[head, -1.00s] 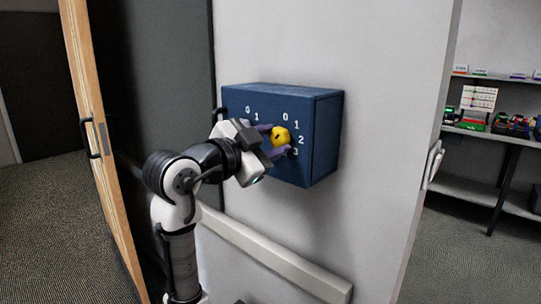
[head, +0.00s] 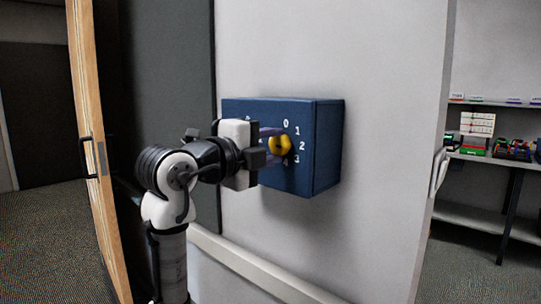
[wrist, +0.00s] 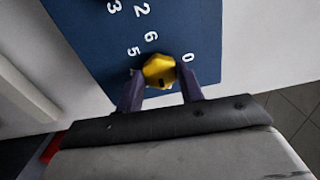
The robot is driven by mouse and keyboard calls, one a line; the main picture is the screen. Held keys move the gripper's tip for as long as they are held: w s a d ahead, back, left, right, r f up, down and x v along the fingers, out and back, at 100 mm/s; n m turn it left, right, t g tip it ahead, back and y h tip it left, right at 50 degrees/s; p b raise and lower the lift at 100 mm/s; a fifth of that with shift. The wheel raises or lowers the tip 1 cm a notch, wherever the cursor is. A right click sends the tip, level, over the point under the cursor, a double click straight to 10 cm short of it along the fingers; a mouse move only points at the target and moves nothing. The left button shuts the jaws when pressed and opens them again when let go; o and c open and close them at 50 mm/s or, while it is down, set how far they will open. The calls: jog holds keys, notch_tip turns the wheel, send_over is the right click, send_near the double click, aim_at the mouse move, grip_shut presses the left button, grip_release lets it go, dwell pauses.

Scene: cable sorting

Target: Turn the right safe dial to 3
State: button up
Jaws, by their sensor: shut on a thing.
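The blue safe box (head: 318,150) is fixed to the light wall, with white numbers on its face. The right dial (head: 281,145) is a yellow knob with 0, 1, 2 and 3 at its right side. My gripper (head: 272,147) reaches in from the left, one purple finger above the knob and one below. The wrist view shows the yellow dial (wrist: 160,70) between the two fingertips of my gripper (wrist: 161,82), shut on it. A dark mark shows on the knob, but I cannot tell which number it points to. My gripper hides the left dial's area.
A wooden door edge with a black handle (head: 85,158) stands at the left. A pale rail (head: 270,272) runs along the wall below the box. Shelves (head: 487,155) with several colored items stand at the far right.

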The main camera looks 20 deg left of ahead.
jog(key=m+b, duration=0.1)
jog(key=m, duration=0.3)
jog(key=shift+f+m, duration=0.1)
jog(key=shift+m, duration=0.2)
jog(key=shift+m+b, duration=0.6)
jog(key=shift+m, duration=1.1)
jog(key=o, duration=1)
jog(key=b+v, duration=0.1)
jog(key=v, duration=1.3)
jog(key=shift+b, duration=0.3)
